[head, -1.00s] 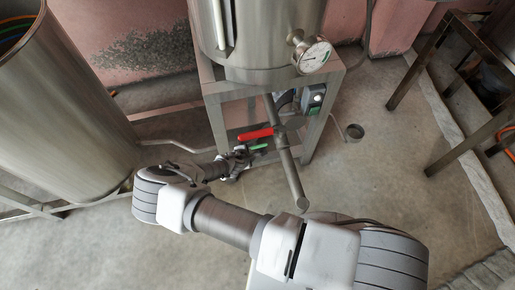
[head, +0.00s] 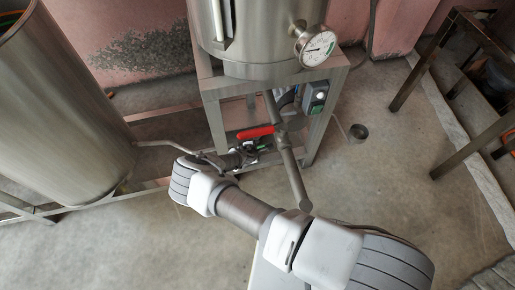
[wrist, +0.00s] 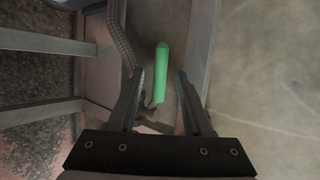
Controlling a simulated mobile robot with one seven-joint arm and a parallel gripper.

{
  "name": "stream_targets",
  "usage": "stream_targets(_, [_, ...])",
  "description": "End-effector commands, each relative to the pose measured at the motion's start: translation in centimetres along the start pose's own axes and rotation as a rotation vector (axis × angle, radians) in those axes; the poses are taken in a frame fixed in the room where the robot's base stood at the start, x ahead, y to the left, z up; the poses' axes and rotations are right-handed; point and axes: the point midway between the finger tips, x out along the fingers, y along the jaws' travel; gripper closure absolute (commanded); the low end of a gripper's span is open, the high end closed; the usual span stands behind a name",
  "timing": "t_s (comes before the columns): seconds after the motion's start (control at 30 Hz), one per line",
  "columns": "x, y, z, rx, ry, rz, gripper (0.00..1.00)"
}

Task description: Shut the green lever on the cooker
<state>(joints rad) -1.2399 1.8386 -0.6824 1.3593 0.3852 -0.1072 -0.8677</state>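The cooker (head: 262,68) is a steel vessel on a square metal frame. A red lever (head: 255,132) sits on the pipework below it. The green lever (wrist: 161,72) shows upright in the wrist view, between my gripper's fingers in that picture. In the head view it is almost wholly hidden behind my gripper (head: 250,152), which is just under the red lever. In the wrist view my gripper (wrist: 160,84) is open, with a gap on each side of the green lever. I cannot tell how deep the lever sits between the fingers.
A steel drain pipe (head: 291,170) slopes down right of the levers. A pressure gauge (head: 317,46) and a switch box (head: 314,97) are above right. A large steel tank (head: 65,105) stands at left. A braided hose (wrist: 121,38) runs left of the green lever.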

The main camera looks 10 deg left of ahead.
Motion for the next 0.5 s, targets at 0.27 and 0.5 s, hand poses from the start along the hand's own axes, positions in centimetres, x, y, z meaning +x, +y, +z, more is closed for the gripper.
stream_targets(0.27, [-0.02, -0.02, 0.00, 0.000, 0.000, 0.000, 1.00])
stream_targets(0.5, [-0.02, -0.02, 0.00, 0.000, 0.000, 0.000, 1.00])
